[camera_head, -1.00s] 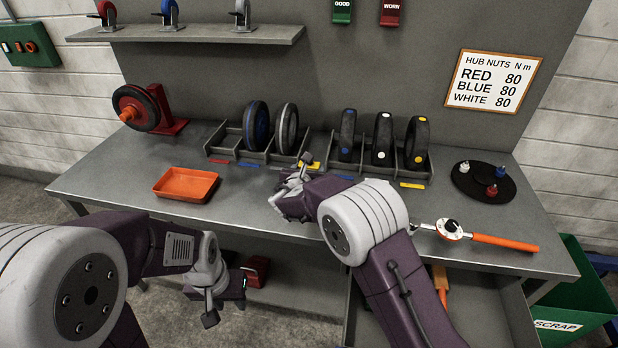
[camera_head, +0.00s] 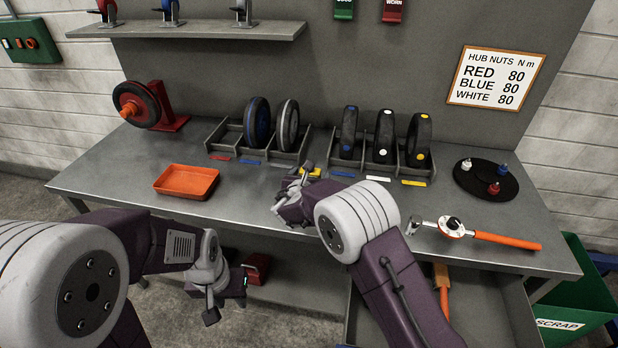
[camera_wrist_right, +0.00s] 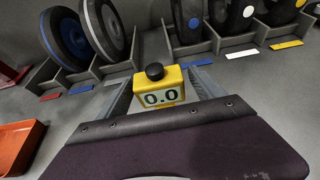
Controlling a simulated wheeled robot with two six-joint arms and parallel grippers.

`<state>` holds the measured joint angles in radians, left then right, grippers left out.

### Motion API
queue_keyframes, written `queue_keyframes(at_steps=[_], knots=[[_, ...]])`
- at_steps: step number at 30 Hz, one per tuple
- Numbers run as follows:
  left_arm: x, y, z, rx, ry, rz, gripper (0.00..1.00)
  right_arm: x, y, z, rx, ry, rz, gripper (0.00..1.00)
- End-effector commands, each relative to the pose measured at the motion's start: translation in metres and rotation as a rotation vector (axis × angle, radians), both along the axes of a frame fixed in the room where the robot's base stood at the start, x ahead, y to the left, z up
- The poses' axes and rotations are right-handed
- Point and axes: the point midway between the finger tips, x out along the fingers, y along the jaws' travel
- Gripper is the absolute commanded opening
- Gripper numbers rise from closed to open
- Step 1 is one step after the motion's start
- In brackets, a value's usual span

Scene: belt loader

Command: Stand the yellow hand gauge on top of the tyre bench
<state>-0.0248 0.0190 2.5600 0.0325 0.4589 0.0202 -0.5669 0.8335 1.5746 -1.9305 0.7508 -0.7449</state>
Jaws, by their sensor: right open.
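The yellow hand gauge (camera_wrist_right: 160,90), with a black knob on top and a display reading 0.0, is upright between the fingers of my right gripper (camera_wrist_right: 163,97). The fingers are open, one on either side of it. In the head view only a bit of its yellow (camera_head: 313,173) shows beside my right gripper (camera_head: 301,178), which hides the rest. I cannot tell whether its base touches the grey tyre bench (camera_head: 130,180). My left gripper (camera_head: 220,297) hangs in front of the bench, below its top; its finger opening is unclear.
Tyre racks (camera_head: 262,152) with several wheels stand behind the gauge. An orange tray (camera_head: 187,182) lies to the left. A torque wrench (camera_head: 490,238) and a black disc with nuts (camera_head: 487,180) lie to the right. An open drawer (camera_head: 480,310) juts out below.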

Motion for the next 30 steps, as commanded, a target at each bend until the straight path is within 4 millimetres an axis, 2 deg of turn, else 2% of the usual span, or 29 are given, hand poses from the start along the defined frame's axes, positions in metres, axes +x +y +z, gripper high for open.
queue_keyframes(at_steps=[4, 12, 18, 30], knots=[[0.0, 0.0, 0.0, 0.0, 0.0, 0.0, 0.36, -0.017, 0.005, 0.009, -0.001, -0.001, 0.004, 0.78], [0.0, 0.0, -0.003, 0.0, 0.0, 0.0, 0.36, -0.074, 0.016, 0.033, 0.001, -0.001, 0.005, 0.78], [0.0, 0.0, -0.003, 0.0, 0.0, 0.0, 0.36, -0.103, 0.021, 0.046, 0.001, -0.001, 0.002, 0.78], [0.0, 0.0, -0.003, 0.0, 0.0, 0.0, 0.36, -0.109, 0.021, 0.047, 0.002, 0.002, -0.004, 0.78]])
